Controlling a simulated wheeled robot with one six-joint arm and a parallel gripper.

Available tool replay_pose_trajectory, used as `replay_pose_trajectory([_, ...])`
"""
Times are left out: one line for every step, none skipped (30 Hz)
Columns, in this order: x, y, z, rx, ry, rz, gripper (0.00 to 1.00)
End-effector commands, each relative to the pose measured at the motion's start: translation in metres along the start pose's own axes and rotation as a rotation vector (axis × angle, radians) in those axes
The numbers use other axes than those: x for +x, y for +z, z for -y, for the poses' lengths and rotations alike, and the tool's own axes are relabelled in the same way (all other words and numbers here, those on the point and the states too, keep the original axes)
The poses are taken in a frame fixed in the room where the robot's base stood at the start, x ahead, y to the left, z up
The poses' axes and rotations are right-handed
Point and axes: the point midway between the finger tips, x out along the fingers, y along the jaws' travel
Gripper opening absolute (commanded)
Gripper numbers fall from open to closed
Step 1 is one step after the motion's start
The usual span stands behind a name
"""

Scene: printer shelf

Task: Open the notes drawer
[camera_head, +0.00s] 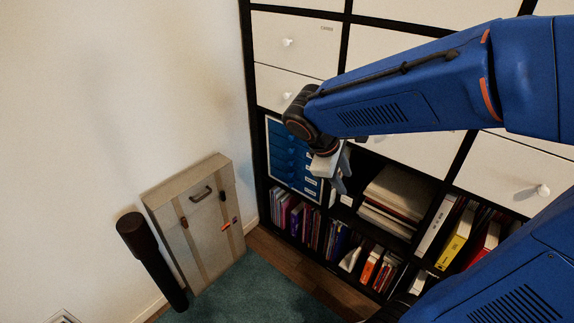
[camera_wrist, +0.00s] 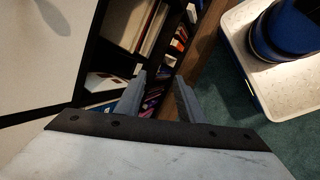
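A blue drawer unit (camera_head: 290,155) with several stacked drawers and small white labels sits in a shelf compartment in the head view. White drawer fronts (camera_head: 288,43) with pale knobs fill the compartments above it. One of these carries a small dark label that I cannot read for sure. I cannot tell which drawer is the notes drawer. My gripper (camera_head: 341,180) is in front of the shelf, just right of the blue unit, and appears apart from it. In the wrist view my gripper (camera_wrist: 161,98) has its two grey fingers spread with nothing between them.
A paper stack (camera_head: 398,193) lies in the compartment right of the blue unit. Books and binders (camera_head: 300,220) fill the bottom row. A beige case (camera_head: 195,225) leans on the wall at left, beside a dark cylinder (camera_head: 152,262). The teal carpet (camera_head: 260,295) is partly clear.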

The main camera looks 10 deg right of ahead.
Motion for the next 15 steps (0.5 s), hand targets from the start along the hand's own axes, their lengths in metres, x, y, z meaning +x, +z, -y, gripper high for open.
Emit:
replay_pose_trajectory([0.003, -0.014, -0.004, -0.067, 0.022, 0.028, 0.35])
replay_pose_trajectory([0.004, -0.021, -0.007, -0.107, 0.038, 0.045, 0.35])
replay_pose_trajectory([0.006, -0.031, -0.011, -0.157, 0.058, 0.067, 0.35])
replay_pose_trajectory([0.007, -0.038, -0.013, -0.196, 0.073, 0.083, 0.35])
replay_pose_trajectory([0.008, -0.046, -0.016, -0.234, 0.089, 0.099, 0.35])
replay_pose_trajectory([0.009, -0.057, -0.018, -0.285, 0.11, 0.12, 0.35])
replay_pose_trajectory([0.01, -0.065, -0.021, -0.324, 0.127, 0.137, 0.35])
replay_pose_trajectory([0.011, -0.074, -0.023, -0.362, 0.143, 0.153, 0.35])
replay_pose_trajectory([0.012, -0.085, -0.025, -0.412, 0.165, 0.173, 0.35])
replay_pose_trajectory([0.013, -0.094, -0.026, -0.451, 0.182, 0.189, 0.35])
replay_pose_trajectory([0.014, -0.104, -0.027, -0.488, 0.2, 0.205, 0.35])
replay_pose_trajectory([0.014, -0.116, -0.029, -0.539, 0.224, 0.227, 0.35])
replay_pose_trajectory([0.015, -0.126, -0.029, -0.576, 0.241, 0.242, 0.35])
replay_pose_trajectory([0.016, -0.136, -0.029, -0.613, 0.259, 0.258, 0.35])
replay_pose_trajectory([0.017, -0.149, -0.029, -0.664, 0.283, 0.279, 0.35])
